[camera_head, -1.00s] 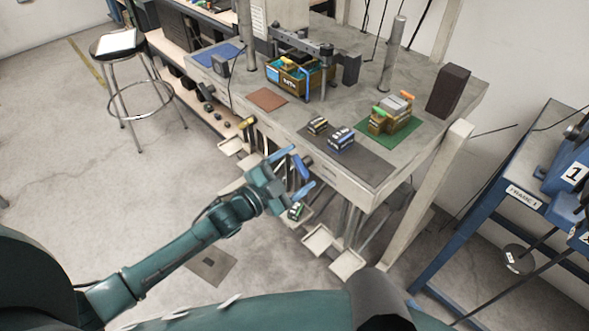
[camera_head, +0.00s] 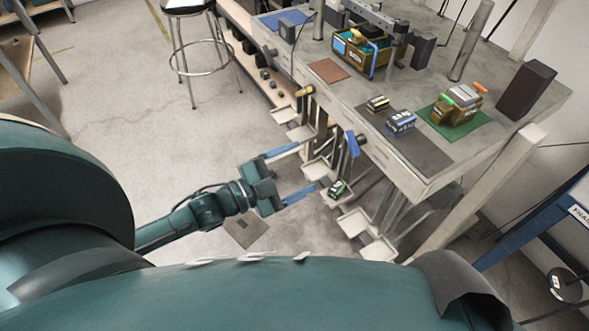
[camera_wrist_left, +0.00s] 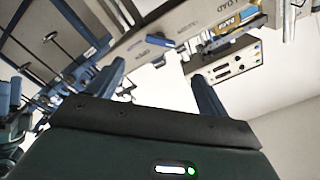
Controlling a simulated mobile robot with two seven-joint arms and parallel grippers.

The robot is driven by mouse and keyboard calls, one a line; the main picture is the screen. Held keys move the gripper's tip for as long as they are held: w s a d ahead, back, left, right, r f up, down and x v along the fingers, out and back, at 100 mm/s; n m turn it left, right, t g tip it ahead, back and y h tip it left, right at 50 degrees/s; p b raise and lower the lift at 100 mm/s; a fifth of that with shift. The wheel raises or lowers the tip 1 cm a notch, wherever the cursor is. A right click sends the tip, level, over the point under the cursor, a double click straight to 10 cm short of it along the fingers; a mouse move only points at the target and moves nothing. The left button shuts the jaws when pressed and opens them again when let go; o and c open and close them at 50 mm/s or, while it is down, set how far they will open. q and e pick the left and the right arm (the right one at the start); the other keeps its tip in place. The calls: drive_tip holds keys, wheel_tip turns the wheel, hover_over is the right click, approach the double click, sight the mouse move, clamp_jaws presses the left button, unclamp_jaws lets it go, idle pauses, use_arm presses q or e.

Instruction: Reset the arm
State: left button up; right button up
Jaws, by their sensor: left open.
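My left gripper (camera_head: 304,169) is open and empty in the head view, with its two blue fingers pointing right. It is over the floor in front of the bench, left of a blue lever handle (camera_head: 352,144) and apart from it in the picture. A yellow-topped lever (camera_head: 303,91) stands farther back along the bench front. In the left wrist view the two dark blue fingers (camera_wrist_left: 160,80) are spread with nothing held between them, and a blue handle (camera_wrist_left: 159,41) shows beyond them. My right gripper is not in view.
The grey bench (camera_head: 420,170) carries small brown and grey devices, a green mat (camera_head: 437,121) and a dark block (camera_head: 525,90). Pale trays (camera_head: 357,222) stick out below its front edge. A stool (camera_head: 205,70) stands at the back left. The floor left of the gripper is open.

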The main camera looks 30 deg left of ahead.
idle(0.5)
use_arm(q)
drive_tip(key=s+d+f+n+g+y, duration=0.2)
drive_tip(key=s+f+n+y, duration=0.1)
drive_tip(key=s+f+n, duration=0.2)
drive_tip(key=s+d+f+n+g+y, duration=0.2)
drive_tip(key=s+f+n+y, duration=0.1)
drive_tip(key=s+f+n, duration=0.2)
drive_tip(key=shift+s+d+f+n, duration=0.4)
drive_tip(key=shift+s+n, duration=0.2)
drive_tip(key=shift+n, duration=0.6)
